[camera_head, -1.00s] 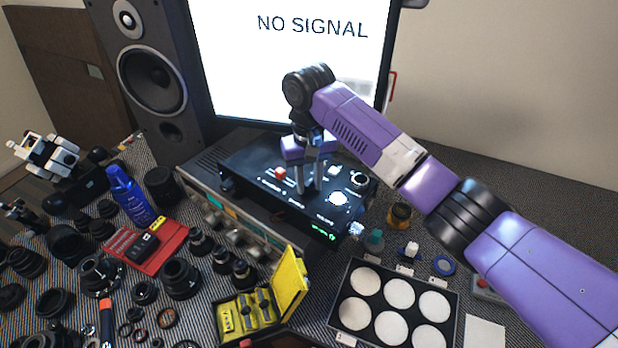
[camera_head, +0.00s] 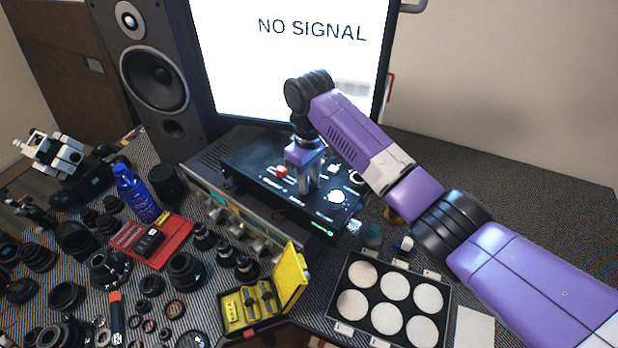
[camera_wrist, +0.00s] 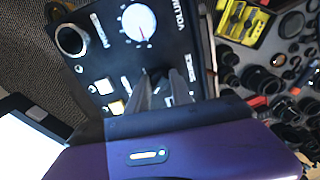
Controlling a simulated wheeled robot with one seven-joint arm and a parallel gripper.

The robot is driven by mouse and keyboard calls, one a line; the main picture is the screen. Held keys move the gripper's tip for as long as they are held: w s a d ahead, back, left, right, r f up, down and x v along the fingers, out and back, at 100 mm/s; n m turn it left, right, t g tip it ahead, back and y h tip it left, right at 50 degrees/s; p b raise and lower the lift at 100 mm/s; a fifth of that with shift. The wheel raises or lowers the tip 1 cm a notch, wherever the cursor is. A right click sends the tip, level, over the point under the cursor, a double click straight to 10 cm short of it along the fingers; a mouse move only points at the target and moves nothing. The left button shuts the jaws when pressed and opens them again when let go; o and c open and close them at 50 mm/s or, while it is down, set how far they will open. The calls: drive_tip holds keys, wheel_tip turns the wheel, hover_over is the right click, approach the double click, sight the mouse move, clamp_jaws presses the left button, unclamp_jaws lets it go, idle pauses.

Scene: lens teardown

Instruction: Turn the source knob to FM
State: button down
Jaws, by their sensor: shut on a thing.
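The black control box (camera_head: 245,165) stands below the monitor, with a red button, a white volume dial (camera_head: 336,196) and a green lit readout on it. My gripper (camera_head: 304,187) points down onto its top face. In the wrist view my gripper (camera_wrist: 161,77) is shut on the small dark source knob (camera_wrist: 161,81), which the fingers mostly hide. The white volume dial (camera_wrist: 139,22) shows just beyond the fingertips there. The lettering around the source knob is too small and covered to read, so its setting cannot be told.
A monitor (camera_head: 285,75) reading "NO SIGNAL" stands behind the box, with a speaker (camera_head: 152,75) at left. A yellow case (camera_head: 291,275) and a tray of white discs (camera_head: 342,320) lie in front. Lenses crowd the left; the table at right is fairly clear.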

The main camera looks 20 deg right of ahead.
idle(0.3)
drive_tip(key=c, duration=1.1)
unclamp_jaws()
wheel_tip(320, 180, up, 8)
drive_tip(key=shift+f, duration=0.1)
drive_tip(key=shift+w, duration=0.1)
